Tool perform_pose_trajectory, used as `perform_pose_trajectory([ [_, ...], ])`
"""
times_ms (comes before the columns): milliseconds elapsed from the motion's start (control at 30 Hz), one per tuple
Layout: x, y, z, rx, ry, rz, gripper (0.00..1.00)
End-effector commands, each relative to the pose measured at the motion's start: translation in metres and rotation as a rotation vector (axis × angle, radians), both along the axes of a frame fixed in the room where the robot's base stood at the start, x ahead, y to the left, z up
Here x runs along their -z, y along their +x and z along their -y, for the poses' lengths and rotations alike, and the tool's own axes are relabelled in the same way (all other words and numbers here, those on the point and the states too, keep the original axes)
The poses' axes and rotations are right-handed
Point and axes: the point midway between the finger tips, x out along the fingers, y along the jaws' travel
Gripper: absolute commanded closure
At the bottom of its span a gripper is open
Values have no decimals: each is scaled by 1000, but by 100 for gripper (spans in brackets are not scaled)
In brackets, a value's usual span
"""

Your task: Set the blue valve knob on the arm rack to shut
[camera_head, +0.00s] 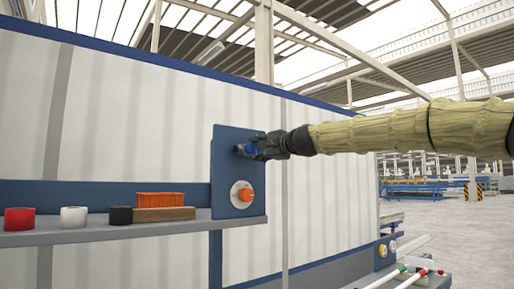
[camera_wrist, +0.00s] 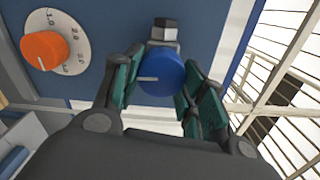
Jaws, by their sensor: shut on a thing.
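The blue valve knob (camera_wrist: 162,74) is round, with a pale pointer line that points left in the wrist view. A grey metal block shows just above it there. In the head view the knob (camera_head: 250,148) is near the top of the dark blue panel (camera_head: 226,168) and partly hidden by my gripper. My gripper (camera_wrist: 160,85) has its green-padded fingers on either side of the knob and is shut on it. In the head view my gripper (camera_head: 259,148) reaches in from the right.
An orange dial (camera_head: 245,194) on a white scale plate sits below the knob. A grey shelf (camera_head: 110,233) holds red (camera_head: 19,218), white (camera_head: 73,217) and black (camera_head: 121,215) rolls, an orange box (camera_head: 160,199) and a brown block (camera_head: 164,214). Open floor lies at right.

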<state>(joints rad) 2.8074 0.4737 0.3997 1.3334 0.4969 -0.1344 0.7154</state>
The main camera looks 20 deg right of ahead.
Motion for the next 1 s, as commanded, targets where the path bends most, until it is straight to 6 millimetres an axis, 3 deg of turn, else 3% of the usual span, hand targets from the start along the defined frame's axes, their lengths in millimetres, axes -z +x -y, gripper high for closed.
perform_pose_trajectory([
  [733,0,0,1,1,83,-29,82],
  [767,0,0,1,1,83,-29,55],
  [800,0,0,1,1,82,-29,48],
  [867,0,0,1,1,82,-29,37],
  [1000,0,0,0,0,82,-30,37],
])
